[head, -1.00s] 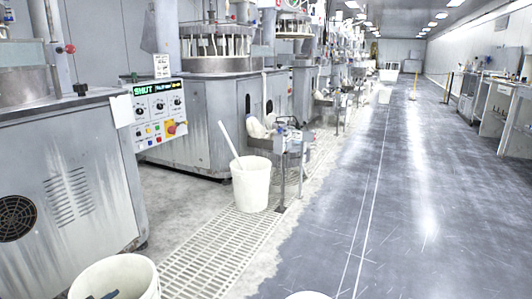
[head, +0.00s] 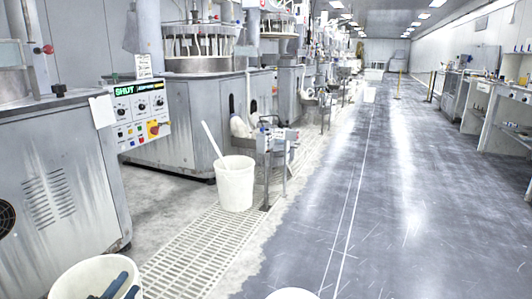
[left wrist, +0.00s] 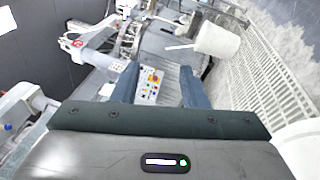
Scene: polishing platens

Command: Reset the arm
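My left gripper (head: 122,287) shows only at the bottom left edge of the head view, as two dark blue fingertips in front of a white bucket. In the left wrist view the same gripper (left wrist: 157,82) has its two dark fingers apart, with nothing held between them. A machine's control panel shows through the gap, farther off. The rest of my left arm is out of the head view. My right gripper is in neither view.
The near white bucket (head: 68,284) stands at the lower left. Another white bucket (head: 235,186) with a stick stands on the floor grating (head: 185,255). Grey polishing machines line the left, with a control panel (head: 139,112).

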